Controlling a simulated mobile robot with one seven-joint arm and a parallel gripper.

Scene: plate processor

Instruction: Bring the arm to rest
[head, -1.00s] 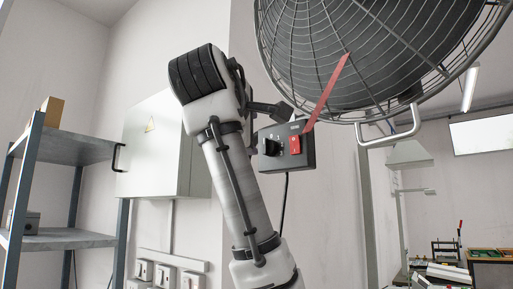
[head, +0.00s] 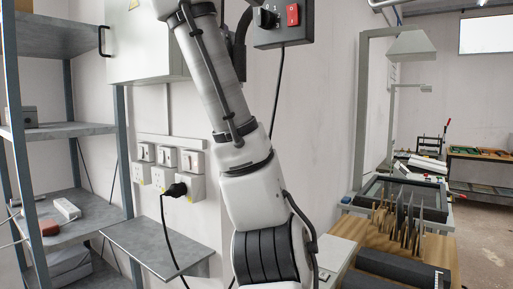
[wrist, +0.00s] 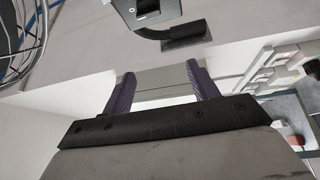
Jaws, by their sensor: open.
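My arm (head: 235,115) rises through the middle of the head view and leaves the picture at the top, so my gripper is out of that view. In the wrist view my gripper (wrist: 160,82) has its two dark fingers apart, with nothing between them. A switch box (head: 283,22) with a red switch and a black knob shows beside the arm at the top of the head view. In the wrist view, part of a box (wrist: 155,10) and a dark bracket (wrist: 188,36) lie beyond the fingertips, apart from them.
A grey metal shelf unit (head: 62,133) stands at the left, by a wall cabinet (head: 145,45). A black plug and cord (head: 176,190) hang from the wall sockets. A bench with a wooden rack (head: 405,225) stands at the right. Wire fan bars (wrist: 25,40) show in the wrist view.

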